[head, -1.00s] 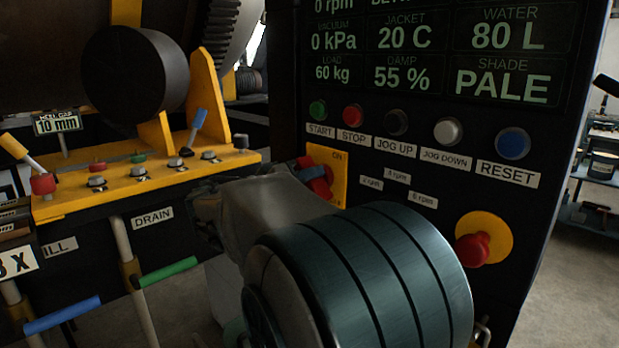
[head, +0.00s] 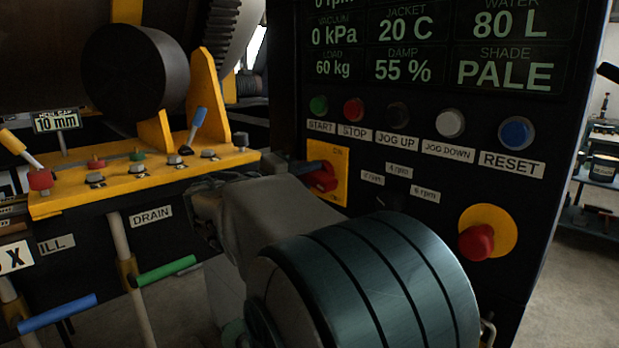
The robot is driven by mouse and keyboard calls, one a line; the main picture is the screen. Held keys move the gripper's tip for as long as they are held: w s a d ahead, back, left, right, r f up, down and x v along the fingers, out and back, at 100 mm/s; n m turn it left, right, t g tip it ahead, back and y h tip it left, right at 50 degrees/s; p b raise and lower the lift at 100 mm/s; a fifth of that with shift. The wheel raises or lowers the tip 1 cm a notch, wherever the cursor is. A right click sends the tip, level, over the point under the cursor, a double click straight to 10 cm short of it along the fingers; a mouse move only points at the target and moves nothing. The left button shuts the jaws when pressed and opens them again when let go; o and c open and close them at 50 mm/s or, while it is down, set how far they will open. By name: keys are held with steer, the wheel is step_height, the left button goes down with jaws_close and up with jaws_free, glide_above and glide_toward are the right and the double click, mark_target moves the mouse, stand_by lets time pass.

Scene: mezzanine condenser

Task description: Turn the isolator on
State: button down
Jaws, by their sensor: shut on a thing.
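The isolator is a red rotary handle (head: 324,181) on a yellow plate (head: 341,158) on the front of the black control panel. The plate reads ON at its top; the lettering at its lower edge is mostly covered. My gripper (head: 302,173) reaches the handle from the left, with dark fingers at its left side. It is shut on the handle. My grey wrist and large teal arm link hide the lower left of the plate and much of the gripper. The exact angle of the handle is hard to read.
Above the isolator are START, STOP, JOG UP, JOG DOWN and RESET buttons (head: 516,133). A red emergency button (head: 477,242) sits on a yellow disc to the right. A yellow bench with levers (head: 150,181) stands left, close to my wrist. Green and blue handles (head: 167,270) lie below.

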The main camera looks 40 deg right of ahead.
steer(key=n+p, duration=0.1)
steer(key=n, duration=0.4)
steer(key=shift+f+n, duration=0.1)
steer(key=shift+n, duration=0.2)
steer(key=n+p, duration=0.1)
steer(key=n, duration=0.1)
steer(key=n+p, duration=0.2)
steer(key=n, duration=0.1)
steer(key=shift+s+f, duration=0.1)
steer(key=shift+f, duration=0.1)
steer(key=shift+n, duration=0.4)
steer(key=c, duration=1.2)
jaws_free()
steer(key=shift+c, duration=0.2)
steer(key=s+a+b, duration=0.1)
steer(key=a, duration=1.3)
steer(key=shift+b, duration=0.3)
